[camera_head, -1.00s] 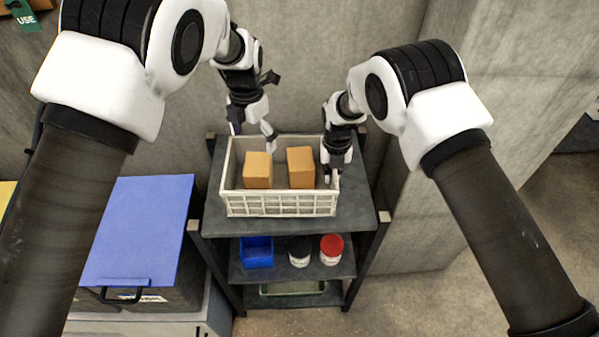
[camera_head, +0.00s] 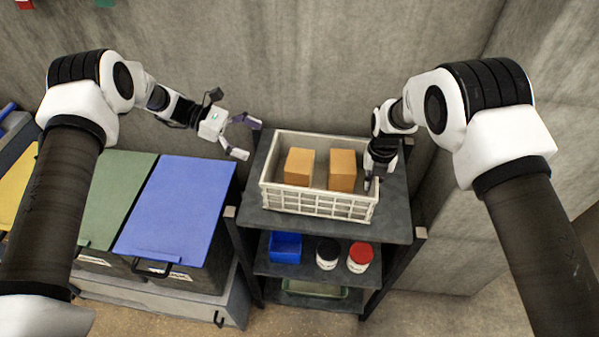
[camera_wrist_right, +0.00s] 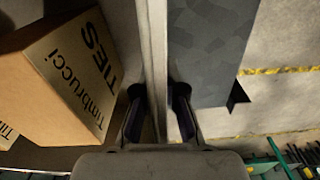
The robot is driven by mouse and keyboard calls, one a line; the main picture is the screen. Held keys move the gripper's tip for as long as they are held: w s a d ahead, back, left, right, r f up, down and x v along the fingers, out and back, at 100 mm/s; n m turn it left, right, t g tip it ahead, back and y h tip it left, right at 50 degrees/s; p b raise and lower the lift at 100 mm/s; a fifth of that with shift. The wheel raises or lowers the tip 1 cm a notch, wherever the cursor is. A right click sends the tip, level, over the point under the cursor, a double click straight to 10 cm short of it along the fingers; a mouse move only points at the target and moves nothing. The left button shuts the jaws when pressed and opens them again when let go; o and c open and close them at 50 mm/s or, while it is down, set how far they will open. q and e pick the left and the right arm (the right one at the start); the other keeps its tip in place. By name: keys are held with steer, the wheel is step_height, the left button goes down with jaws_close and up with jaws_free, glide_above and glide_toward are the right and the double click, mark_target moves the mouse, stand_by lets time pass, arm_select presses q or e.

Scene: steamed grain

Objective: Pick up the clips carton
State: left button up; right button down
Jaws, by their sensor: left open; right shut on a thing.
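Two brown cartons stand apart inside a white crate (camera_head: 318,205). The right carton (camera_head: 342,172) reads "Timbrucci TIES" in the right wrist view (camera_wrist_right: 75,75). The left carton (camera_head: 299,167) shows no readable label in the head view, so I cannot confirm that it is the clips carton. My left gripper (camera_head: 247,138) is open and empty, just left of the crate and above its rim level. My right gripper (camera_head: 370,183) is shut on the crate's right wall; in the right wrist view the wall (camera_wrist_right: 152,45) runs between its fingers.
The crate sits on the dark top shelf (camera_head: 395,225) of a rack against a concrete wall. Below are a blue bin (camera_head: 285,247), a black-lidded jar (camera_head: 327,254) and a red-lidded jar (camera_head: 360,257). Blue-lidded (camera_head: 178,208) and green-lidded (camera_head: 122,195) boxes stand left.

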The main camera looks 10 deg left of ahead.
arm_select(q)
glide_toward(298, 160)
steer(key=x, duration=0.3)
steer(key=shift+s+d+f, duration=0.15)
steer(key=shift+d+f, duration=0.15)
arm_select(e)
steer(key=shift+d, duration=0.3)
arm_select(q)
steer(key=x, duration=0.6)
steer(key=shift+r, duration=0.2)
arm_select(e)
steer(key=shift+a, duration=0.1)
arm_select(q)
steer(key=c, duration=1.6)
arm_select(e)
steer(key=c, duration=1.2)
jaws_free()
arm_select(q)
step_height(298, 160, up, 10)
arm_select(e)
step_height(298, 160, up, 12)
steer(key=shift+f, duration=0.1)
